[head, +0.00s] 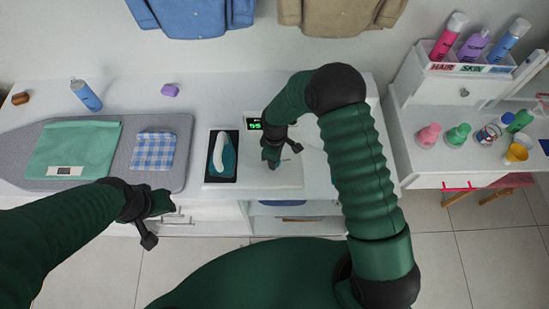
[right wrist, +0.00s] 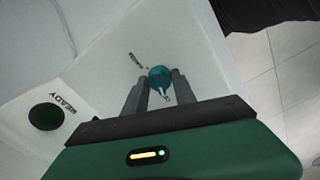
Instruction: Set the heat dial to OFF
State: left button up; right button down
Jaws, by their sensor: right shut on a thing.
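The teal heat dial (right wrist: 160,74) sits on a white panel in the right wrist view. My right gripper (right wrist: 160,84) is shut on the dial, one finger on each side. A small pointer shows on the dial's lower edge, and small dark lettering stands on the panel beside it, too blurred to read. In the head view my right gripper (head: 272,158) is over the white station (head: 285,177) and hides most of the dial. A display (head: 254,123) on the station shows green digits. My left gripper (head: 160,204) hangs in front of the counter, away from the dial.
A white and teal iron (head: 222,155) lies in a dark cradle left of the dial. A round dark lamp (right wrist: 46,116) has READY beside it. The ironing board (head: 181,142) holds a green cloth (head: 80,143) and a checked cloth (head: 153,151). Bottles stand at right.

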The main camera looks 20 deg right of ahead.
dwell(0.3)
jog(key=c, duration=1)
grip_release()
jog(key=shift+d, duration=0.1)
notch_tip(320, 180, up, 17)
jog(key=shift+f+b, duration=0.1)
jog(key=shift+b, duration=0.8)
jog(key=s+d+m+t, duration=0.1)
jog(key=s+m, duration=0.2)
jog(key=s, duration=0.2)
jog(key=s+d+m, duration=0.2)
jog(key=s+m, duration=0.2)
jog(key=s, duration=0.1)
jog(key=s+d+m+t+b, duration=0.1)
jog(key=s+d+m, duration=0.1)
jog(key=s, duration=0.3)
jog(key=shift+d+f+m+t, duration=0.2)
jog(key=shift+m+t, duration=0.1)
jog(key=shift+m, duration=0.4)
